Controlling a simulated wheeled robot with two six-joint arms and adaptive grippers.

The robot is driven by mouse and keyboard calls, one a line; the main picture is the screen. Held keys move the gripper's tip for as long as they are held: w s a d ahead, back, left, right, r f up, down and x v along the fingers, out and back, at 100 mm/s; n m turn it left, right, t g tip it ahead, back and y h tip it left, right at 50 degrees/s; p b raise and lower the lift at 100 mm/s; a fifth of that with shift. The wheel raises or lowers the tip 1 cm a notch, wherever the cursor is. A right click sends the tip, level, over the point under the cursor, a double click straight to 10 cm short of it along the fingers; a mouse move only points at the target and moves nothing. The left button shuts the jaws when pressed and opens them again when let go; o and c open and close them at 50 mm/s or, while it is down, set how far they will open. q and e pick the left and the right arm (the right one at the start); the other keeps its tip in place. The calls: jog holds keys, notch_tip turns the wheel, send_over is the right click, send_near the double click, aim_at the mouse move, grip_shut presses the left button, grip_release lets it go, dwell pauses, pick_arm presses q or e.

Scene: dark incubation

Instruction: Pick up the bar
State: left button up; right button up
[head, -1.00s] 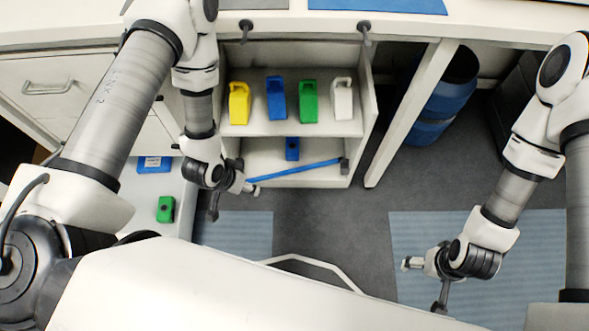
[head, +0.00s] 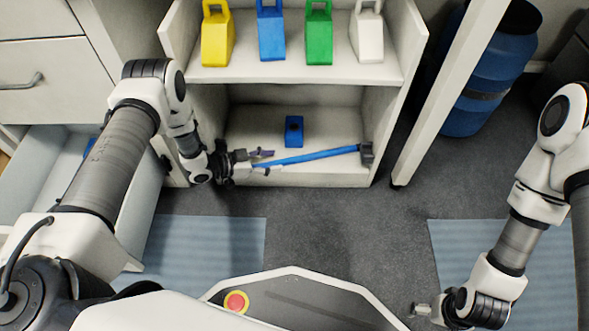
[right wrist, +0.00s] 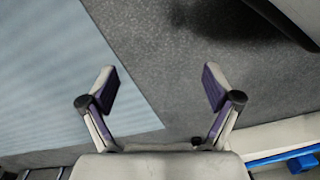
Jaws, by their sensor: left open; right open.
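The blue bar (head: 318,155) lies slanted on the lower shelf of the white cabinet, its right end rising toward a dark block (head: 366,153). My left gripper (head: 266,162) is open at the bar's left end, with one finger above the bar and one below it in the picture. I cannot tell whether the fingers touch it. My right gripper (head: 422,312) is low at the right in the head view, away from the bar. In the right wrist view it (right wrist: 160,80) is open and empty above the floor.
A small blue block (head: 294,132) stands behind the bar. Yellow (head: 217,40), blue (head: 271,36), green (head: 319,38) and white (head: 367,38) handled objects stand on the upper shelf (head: 300,73). An open drawer (head: 37,185) is at left. Blue barrels (head: 485,75) stand at right.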

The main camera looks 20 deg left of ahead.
aim_at(293, 159)
pick_arm(q)
jog(key=b+x, duration=0.5)
jog(key=x, duration=0.1)
jog(key=shift+d+f, duration=0.2)
jog(key=shift+f, duration=0.05)
pick_arm(e)
jog(key=shift+t, duration=0.3)
jog(key=f, duration=0.2)
jog(key=w+f, duration=0.1)
jog(key=f, duration=0.3)
jog(key=shift+w, duration=0.35)
pick_arm(q)
jog(key=shift+w+d+r, duration=0.1)
jog(key=shift+w+d, duration=0.05)
pick_arm(e)
jog(key=shift+w+r, duration=0.1)
pick_arm(q)
jog(key=shift+r, duration=0.15)
pick_arm(e)
jog(key=shift+r, duration=0.1)
pick_arm(q)
grip_shut()
